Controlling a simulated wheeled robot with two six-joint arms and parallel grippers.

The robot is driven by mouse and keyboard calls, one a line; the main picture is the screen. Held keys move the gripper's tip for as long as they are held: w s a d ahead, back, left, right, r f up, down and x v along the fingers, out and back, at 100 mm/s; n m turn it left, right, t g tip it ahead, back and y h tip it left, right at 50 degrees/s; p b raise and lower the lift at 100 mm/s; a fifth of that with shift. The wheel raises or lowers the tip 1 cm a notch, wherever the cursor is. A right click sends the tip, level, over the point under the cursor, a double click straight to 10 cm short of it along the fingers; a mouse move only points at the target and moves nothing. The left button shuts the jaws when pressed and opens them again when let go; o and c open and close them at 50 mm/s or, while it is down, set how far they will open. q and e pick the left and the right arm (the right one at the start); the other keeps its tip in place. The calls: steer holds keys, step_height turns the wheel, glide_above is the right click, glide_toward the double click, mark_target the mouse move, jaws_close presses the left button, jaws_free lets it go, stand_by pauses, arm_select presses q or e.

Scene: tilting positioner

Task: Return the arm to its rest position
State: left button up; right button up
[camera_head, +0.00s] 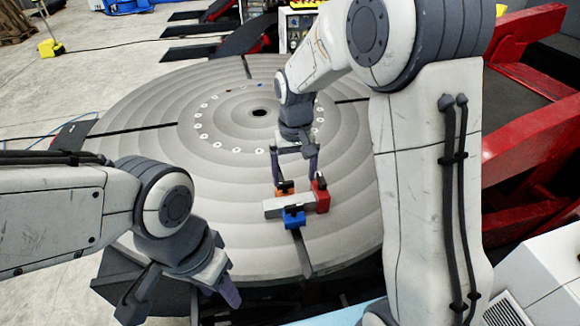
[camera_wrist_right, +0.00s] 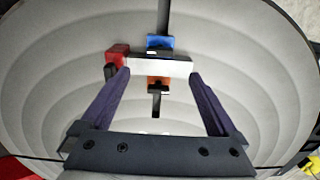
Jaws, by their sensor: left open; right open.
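My right gripper (camera_head: 295,176) is open above the round grey turntable (camera_head: 345,205), fingers pointing down. In the right wrist view its two purple fingers (camera_wrist_right: 159,75) are wide apart with nothing between their tips. Beyond them lies a pale bar (camera_wrist_right: 150,65), which also shows in the head view (camera_head: 273,208). A red block (camera_head: 322,198) is at one end of the bar; a blue block (camera_head: 293,216) and an orange block (camera_head: 285,192) are on opposite sides of it. My left gripper (camera_head: 195,285) is open and empty near the turntable's front edge; one finger is partly hidden.
Red steel structure (camera_head: 535,140) stands on the right, beside a white cabinet (camera_head: 545,280). A control box with buttons (camera_head: 298,22) stands behind the turntable. A dark flat item (camera_head: 72,135) lies at the left edge. The turntable's left side is clear.

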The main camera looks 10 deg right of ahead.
steer(key=shift+s, duration=0.1)
steer(key=s+a+r+n, duration=0.1)
steer(key=s+a+n, duration=0.1)
steer(key=s, duration=0.6)
steer(key=s+a+r+n, duration=0.1)
steer(key=s+a+n, duration=0.2)
steer(key=s, duration=0.5)
steer(key=s+a+r+n+y, duration=0.1)
steer(key=s+a, duration=0.3)
steer(key=s, duration=0.5)
steer(key=shift+r+n, duration=0.45)
steer(key=shift+n, duration=0.25)
